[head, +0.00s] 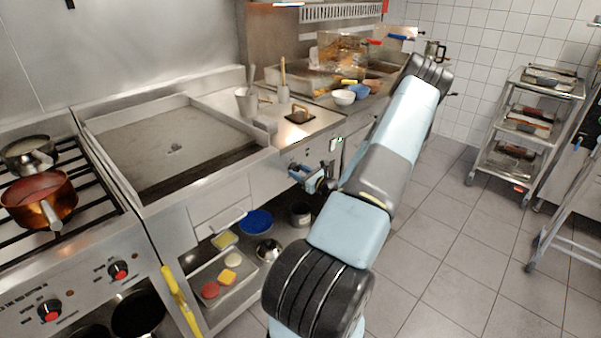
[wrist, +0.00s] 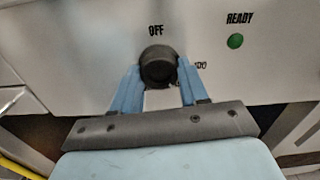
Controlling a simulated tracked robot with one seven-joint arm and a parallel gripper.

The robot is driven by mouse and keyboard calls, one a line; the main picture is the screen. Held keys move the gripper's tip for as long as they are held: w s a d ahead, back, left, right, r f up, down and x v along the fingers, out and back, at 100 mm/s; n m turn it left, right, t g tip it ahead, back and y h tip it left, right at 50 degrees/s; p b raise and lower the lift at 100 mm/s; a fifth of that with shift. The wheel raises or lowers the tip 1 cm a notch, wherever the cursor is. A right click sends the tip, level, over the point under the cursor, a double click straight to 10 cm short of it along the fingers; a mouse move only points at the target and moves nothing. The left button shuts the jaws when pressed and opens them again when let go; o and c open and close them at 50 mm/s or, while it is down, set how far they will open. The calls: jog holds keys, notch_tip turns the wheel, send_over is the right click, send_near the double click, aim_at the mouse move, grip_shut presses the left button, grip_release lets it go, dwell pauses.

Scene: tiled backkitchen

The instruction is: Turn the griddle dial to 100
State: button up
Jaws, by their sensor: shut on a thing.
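The griddle dial (wrist: 158,66) is a round black knob on the pale front panel. "OFF" is printed above it, and part of a number shows to its right, mostly hidden by a finger. My gripper (wrist: 160,80) has its two blue fingers shut on the dial, one on each side. In the head view my gripper (head: 312,178) is at the front panel to the right of the griddle, and the dial is hidden there. The griddle (head: 165,145) is a flat steel plate with raised sides. I cannot tell where the dial points.
A green READY light (wrist: 235,41) is to the right of the dial. A stove with a copper pan (head: 40,198) is at left. A low shelf below holds a blue lid (head: 256,222) and a tray (head: 215,305). A wheeled rack (head: 528,135) stands at right, with clear floor before it.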

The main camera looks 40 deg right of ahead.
jog(key=n, duration=0.3)
jog(key=shift+f+n, duration=0.1)
jog(key=shift+n, duration=2.3)
jog(key=o, duration=1.1)
jog(key=shift+c, duration=0.2)
jog(key=s+d, duration=0.1)
jog(key=s, duration=1.2)
jog(key=shift+s, duration=0.35)
